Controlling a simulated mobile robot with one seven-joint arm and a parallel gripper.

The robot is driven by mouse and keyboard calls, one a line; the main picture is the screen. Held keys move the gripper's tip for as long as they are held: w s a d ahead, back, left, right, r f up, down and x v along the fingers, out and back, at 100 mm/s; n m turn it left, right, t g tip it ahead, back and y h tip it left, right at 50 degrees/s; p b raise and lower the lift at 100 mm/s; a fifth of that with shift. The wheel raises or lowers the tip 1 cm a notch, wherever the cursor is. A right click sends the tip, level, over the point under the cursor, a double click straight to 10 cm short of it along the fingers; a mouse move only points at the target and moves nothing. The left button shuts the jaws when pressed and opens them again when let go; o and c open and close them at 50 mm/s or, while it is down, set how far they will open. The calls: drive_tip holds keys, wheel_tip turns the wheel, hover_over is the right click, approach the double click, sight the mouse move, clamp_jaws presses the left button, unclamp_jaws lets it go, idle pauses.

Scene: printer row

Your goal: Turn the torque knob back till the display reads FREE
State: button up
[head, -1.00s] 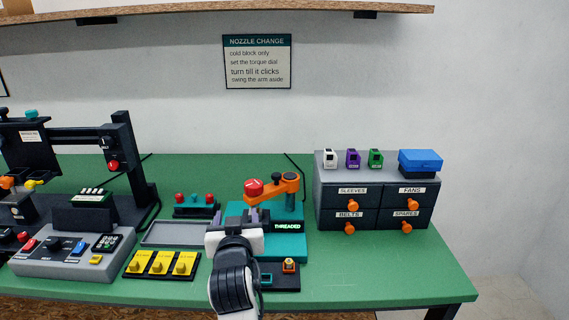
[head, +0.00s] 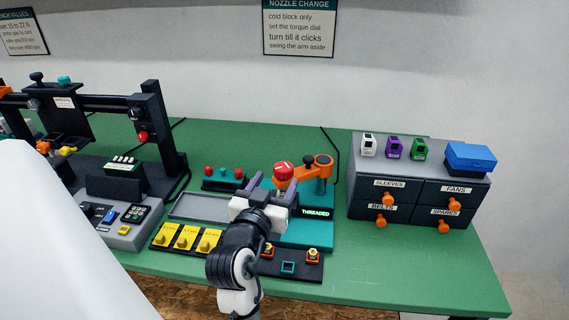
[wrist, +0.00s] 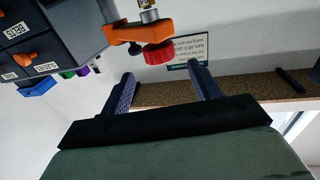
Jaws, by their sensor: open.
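The red torque knob (head: 284,170) sits on an orange swing arm (head: 307,170) on a teal base (head: 318,232). The display (head: 315,212) on that base reads THREADED. My gripper (head: 270,187) is open and empty, in front of the knob in the head view. In the wrist view the ridged red knob (wrist: 158,54) shows just beyond my open fingertips (wrist: 163,72), between them and apart from both. The orange arm (wrist: 140,33) is beside it.
A drawer unit (head: 418,200) with coloured blocks and a blue box (head: 470,158) on top stands to the right. A grey tray (head: 200,206), yellow switches (head: 185,238) and a dark nozzle plate (head: 290,266) lie nearby. The green bench is clear at front right.

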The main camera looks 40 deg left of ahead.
sight(281, 173)
drive_tip(key=p+x, duration=0.1)
drive_tip(key=x, duration=0.6)
drive_tip(key=shift+p, duration=0.3)
drive_tip(key=c, duration=1)
